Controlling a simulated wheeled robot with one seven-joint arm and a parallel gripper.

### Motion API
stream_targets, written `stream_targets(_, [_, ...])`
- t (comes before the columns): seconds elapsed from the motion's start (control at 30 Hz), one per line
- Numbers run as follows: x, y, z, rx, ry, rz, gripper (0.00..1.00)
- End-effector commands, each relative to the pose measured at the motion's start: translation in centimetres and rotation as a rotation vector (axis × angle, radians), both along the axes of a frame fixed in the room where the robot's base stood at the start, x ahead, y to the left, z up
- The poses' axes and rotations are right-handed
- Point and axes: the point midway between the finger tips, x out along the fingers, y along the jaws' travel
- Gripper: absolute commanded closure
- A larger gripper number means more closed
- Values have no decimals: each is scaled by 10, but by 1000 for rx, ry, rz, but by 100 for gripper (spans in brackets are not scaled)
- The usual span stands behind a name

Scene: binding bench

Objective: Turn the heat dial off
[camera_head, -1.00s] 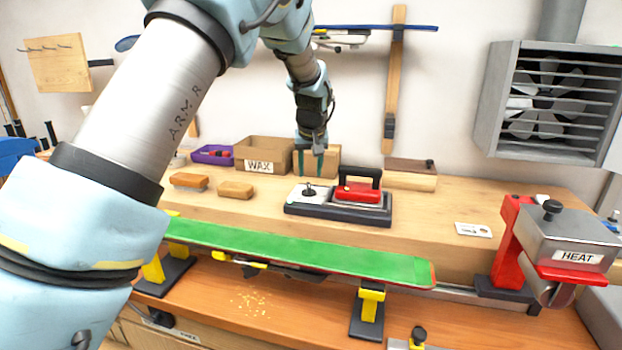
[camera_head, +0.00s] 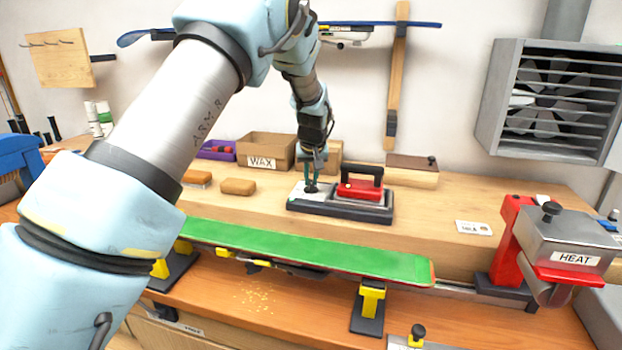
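My gripper (camera_head: 313,177) points down at the left end of the iron's dark base (camera_head: 345,211). Its teal fingertips are at a small black knob (camera_head: 311,187) on the pale plate there. Whether they touch or grip it is too small to tell. The red iron (camera_head: 360,190) with a black handle rests on the base just right of my gripper. A grey box labelled HEAT (camera_head: 572,235) stands at the far right on a red mount, with a black knob (camera_head: 550,211) on top. No dial marking is readable on either.
A green ski (camera_head: 300,250) lies across yellow-and-black supports in front of the iron. Behind are a WAX box (camera_head: 266,150) and a wooden block with dark top (camera_head: 411,170). Tan blocks (camera_head: 238,186) lie left. Bench between the iron and a white tag (camera_head: 473,228) is clear.

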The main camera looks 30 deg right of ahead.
Motion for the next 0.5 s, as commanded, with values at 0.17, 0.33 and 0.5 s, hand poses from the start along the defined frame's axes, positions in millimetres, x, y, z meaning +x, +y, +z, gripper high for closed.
stream_targets(0.17, [0,0,0,0,0,0,100])
stream_targets(0.33, [0,0,0,0,0,0,100])
stream_targets(0.5, [0,0,0,0,0,0,100])
